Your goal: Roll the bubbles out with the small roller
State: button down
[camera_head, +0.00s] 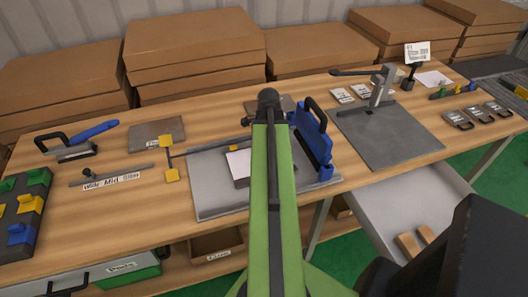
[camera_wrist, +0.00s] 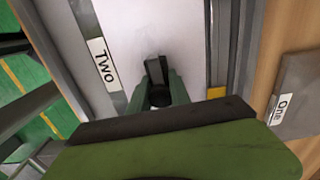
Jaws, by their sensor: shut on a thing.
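My gripper (camera_wrist: 157,84) is shut on a small dark grey piece (camera_wrist: 153,66), seen from above over a pale surface in the wrist view. Its lower end is hidden, so I cannot tell for certain that it is the small roller. In the head view my green arm reaches over a grey work board (camera_head: 208,197) and hides my fingertips. A white sheet (camera_head: 238,163) on the board is partly behind my arm. A blue-handled tool (camera_head: 92,131) and a black-handled tool with a grey head (camera_head: 76,153) lie at the left.
A blue upright piece with a black handle (camera_head: 312,140) stands close to the right of my arm. A lever press on a grey plate (camera_head: 400,140) is farther right. Cardboard boxes (camera_head: 190,45) line the back.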

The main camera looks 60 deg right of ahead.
jog(key=shift+s+d, duration=0.6)
jog(key=shift+d, duration=0.25)
jog(key=shift+s+d, duration=0.55)
jog(key=shift+d, duration=0.3)
jog(key=shift+s+a, duration=0.4)
jog(key=shift+w+a, duration=0.6)
jog(key=shift+a, duration=0.15)
jog(key=shift+w+a, duration=0.55)
jog(key=shift+a, duration=0.2)
jog(key=shift+w+a+f, duration=0.1)
jog(key=shift+w+a, duration=0.45)
jog(key=shift+a, duration=0.2)
jog(key=shift+w+a, duration=0.5)
jog(key=shift+a, duration=0.25)
jog(key=shift+w+a, duration=1.15)
jog(key=shift+a, duration=0.3)
notch_tip(320, 180, up, 6)
jog(key=p, duration=0.6)
